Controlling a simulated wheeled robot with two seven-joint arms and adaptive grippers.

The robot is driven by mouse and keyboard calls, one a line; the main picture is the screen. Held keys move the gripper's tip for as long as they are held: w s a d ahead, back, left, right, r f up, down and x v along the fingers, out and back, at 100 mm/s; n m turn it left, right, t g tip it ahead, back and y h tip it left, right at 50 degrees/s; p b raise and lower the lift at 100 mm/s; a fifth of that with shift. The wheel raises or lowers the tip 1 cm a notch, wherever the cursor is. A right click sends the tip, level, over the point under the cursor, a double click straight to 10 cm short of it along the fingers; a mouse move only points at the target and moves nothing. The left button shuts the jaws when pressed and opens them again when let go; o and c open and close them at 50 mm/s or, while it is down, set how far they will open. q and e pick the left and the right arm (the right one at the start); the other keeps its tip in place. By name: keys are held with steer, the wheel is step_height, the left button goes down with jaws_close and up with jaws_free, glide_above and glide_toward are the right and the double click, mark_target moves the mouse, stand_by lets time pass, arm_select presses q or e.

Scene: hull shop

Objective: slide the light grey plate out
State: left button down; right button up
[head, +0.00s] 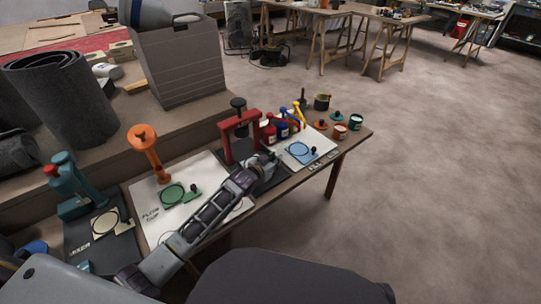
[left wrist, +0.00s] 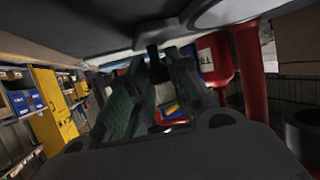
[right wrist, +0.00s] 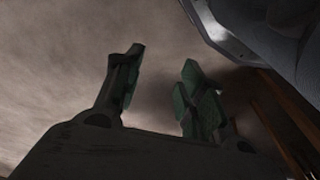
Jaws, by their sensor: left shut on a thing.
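My left gripper (head: 266,164) is at the foot of the red press (head: 226,142), over a dark mat (head: 270,180). In the left wrist view its fingers (left wrist: 160,75) are closed together on a small dark part, which I take to be the knob of the light grey plate. The plate itself is largely hidden by the gripper, and I cannot tell how far it sits in the press. My right gripper (right wrist: 155,95) shows only in the right wrist view. Its fingers are apart and empty, over bare floor.
An orange stand (head: 148,150) with a green plate (head: 173,194) and a teal press (head: 68,190) with a beige plate (head: 104,222) stand to the left. A blue plate (head: 299,149) lies to the right. Paint pots (head: 355,121) stand at the table's right end. The floor in front is clear.

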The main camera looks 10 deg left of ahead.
arm_select(q)
steer(key=shift+s+d+p, duration=0.55)
steer(key=shift+s+d, duration=0.1)
steer(key=shift+d, duration=0.25)
steer(key=shift+s+d+p, duration=0.7)
steer(key=shift+s+d, duration=0.1)
steer(key=shift+d, duration=0.2)
steer(key=shift+d+f, duration=0.1)
steer(key=shift+d, duration=0.05)
arm_select(e)
step_height(320, 180, down, 8)
steer(key=d, duration=0.1)
steer(key=shift+s+d+r, duration=0.25)
steer(key=shift+s+d, duration=0.05)
steer(key=shift+d, duration=0.05)
arm_select(q)
steer(key=shift+s, duration=0.1)
steer(key=c, duration=1.6)
jaws_free()
steer(key=shift+c, duration=0.2)
steer(key=o, duration=0.3)
arm_select(e)
steer(key=shift+s, duration=0.15)
arm_select(q)
steer(key=shift+o, duration=0.2)
steer(key=v, duration=1.2)
